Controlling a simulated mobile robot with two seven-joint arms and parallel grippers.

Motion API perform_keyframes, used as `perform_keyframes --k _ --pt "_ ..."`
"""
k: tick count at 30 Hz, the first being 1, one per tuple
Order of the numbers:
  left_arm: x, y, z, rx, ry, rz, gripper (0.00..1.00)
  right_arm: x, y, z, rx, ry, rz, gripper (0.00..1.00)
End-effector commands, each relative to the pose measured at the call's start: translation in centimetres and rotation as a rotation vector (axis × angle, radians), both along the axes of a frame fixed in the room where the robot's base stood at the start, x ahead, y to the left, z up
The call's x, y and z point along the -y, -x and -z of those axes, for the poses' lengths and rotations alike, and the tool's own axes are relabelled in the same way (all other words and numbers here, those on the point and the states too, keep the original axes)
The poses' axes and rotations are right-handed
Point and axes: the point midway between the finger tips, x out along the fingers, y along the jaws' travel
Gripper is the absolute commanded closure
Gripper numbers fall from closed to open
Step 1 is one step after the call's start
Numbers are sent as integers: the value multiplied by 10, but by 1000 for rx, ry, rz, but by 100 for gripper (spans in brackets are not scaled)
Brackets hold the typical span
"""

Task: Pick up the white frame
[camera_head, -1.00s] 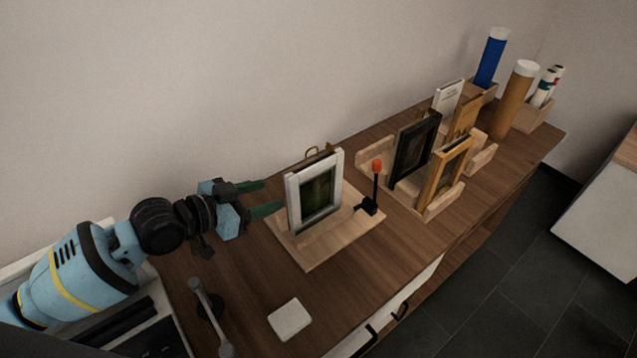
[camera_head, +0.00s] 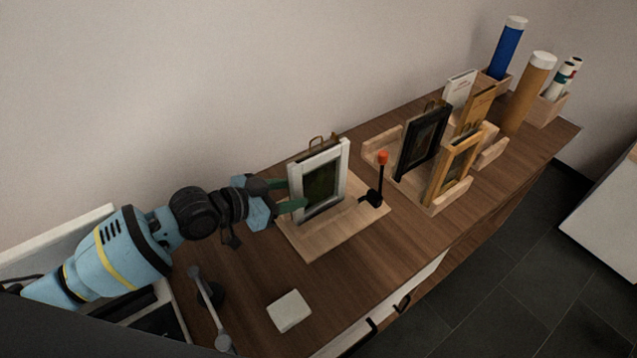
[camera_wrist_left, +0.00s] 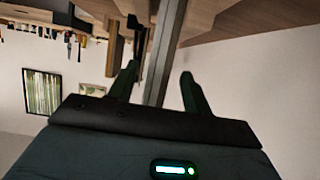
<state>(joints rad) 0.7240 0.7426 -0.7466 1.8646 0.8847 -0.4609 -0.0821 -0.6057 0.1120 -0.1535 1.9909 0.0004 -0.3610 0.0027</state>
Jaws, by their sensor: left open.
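The white frame (camera_head: 321,184), with a dark greenish picture, stands upright on a light wooden board (camera_head: 330,236) on the brown table. My left gripper (camera_head: 290,195) is open at the frame's left side edge, its dark green fingertips close to it. In the left wrist view, the frame shows edge-on as a grey-white bar (camera_wrist_left: 166,50) between the two spread fingers of the gripper (camera_wrist_left: 160,78). Whether a finger touches it, I cannot tell. My right gripper is not in view.
A black stand with an orange tip (camera_head: 375,182) is just right of the white frame. Beyond it are a black frame (camera_head: 424,142) and a wooden frame (camera_head: 455,165) in a wooden rack. A white square block (camera_head: 289,310) lies near the front edge. The wall is close behind.

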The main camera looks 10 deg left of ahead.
Motion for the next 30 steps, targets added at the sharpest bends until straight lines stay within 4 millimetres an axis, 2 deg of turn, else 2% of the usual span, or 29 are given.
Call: perform_keyframes --k 9,19,30 --pt "28 -25 16 0 1 0 51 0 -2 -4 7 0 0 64" --pt "32 -29 19 0 1 1 51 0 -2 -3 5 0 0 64" --pt "32 -28 19 1 1 0 99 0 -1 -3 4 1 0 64"
